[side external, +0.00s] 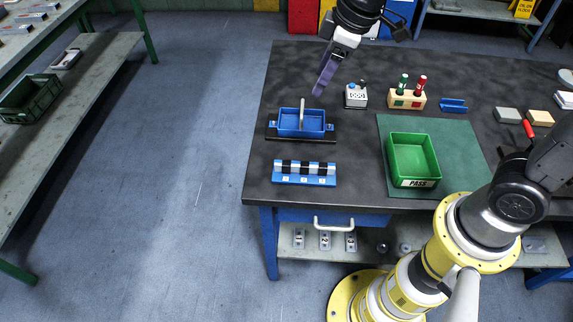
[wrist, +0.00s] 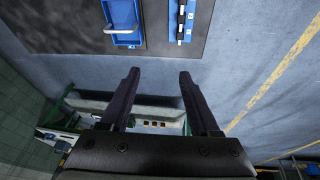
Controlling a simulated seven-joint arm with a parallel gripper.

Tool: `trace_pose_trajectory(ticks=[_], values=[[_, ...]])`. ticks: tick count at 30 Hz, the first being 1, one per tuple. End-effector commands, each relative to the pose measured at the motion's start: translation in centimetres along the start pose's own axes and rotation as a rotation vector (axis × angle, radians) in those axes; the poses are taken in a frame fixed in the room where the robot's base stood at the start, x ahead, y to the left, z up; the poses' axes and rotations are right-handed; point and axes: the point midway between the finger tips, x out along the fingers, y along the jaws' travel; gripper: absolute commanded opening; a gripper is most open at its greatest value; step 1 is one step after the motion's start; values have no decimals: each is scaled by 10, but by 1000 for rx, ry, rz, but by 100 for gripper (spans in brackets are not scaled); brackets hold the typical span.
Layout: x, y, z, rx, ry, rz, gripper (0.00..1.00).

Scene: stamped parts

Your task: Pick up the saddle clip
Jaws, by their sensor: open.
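My gripper (side external: 319,92) hangs over the far left part of the dark table, above and behind a blue tray with a grey handle (side external: 290,126). In the wrist view my gripper (wrist: 159,74) is open, with only floor and a shelf showing between its dark fingers. A small blue channel-shaped part (side external: 453,105) lies on the table right of the wooden block; it may be the saddle clip, but I cannot tell for sure. It is well to the right of my gripper and does not show in the wrist view.
A blue strip with black and white parts (side external: 304,179) lies in front of the tray. A green PASS bin (side external: 413,183) stands on a green mat (side external: 462,150). A wooden block (side external: 398,103) holds red and green bottle-like pieces. A small grey box (side external: 355,98) stands left of it.

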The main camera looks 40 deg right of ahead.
Motion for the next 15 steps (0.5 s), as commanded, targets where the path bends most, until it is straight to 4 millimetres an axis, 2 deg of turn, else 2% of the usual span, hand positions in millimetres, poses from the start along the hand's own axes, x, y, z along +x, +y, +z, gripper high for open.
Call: trace_pose_trajectory(ticks=[1,3,6,9,15], values=[[25,-6,-8,-28,-37,-30,62],[51,-13,-15,-53,-75,-59,62],[80,-24,-17,-75,-126,-93,62],[99,-33,-12,-89,-168,-117,62],[120,-42,-7,-102,-186,-128,62]])
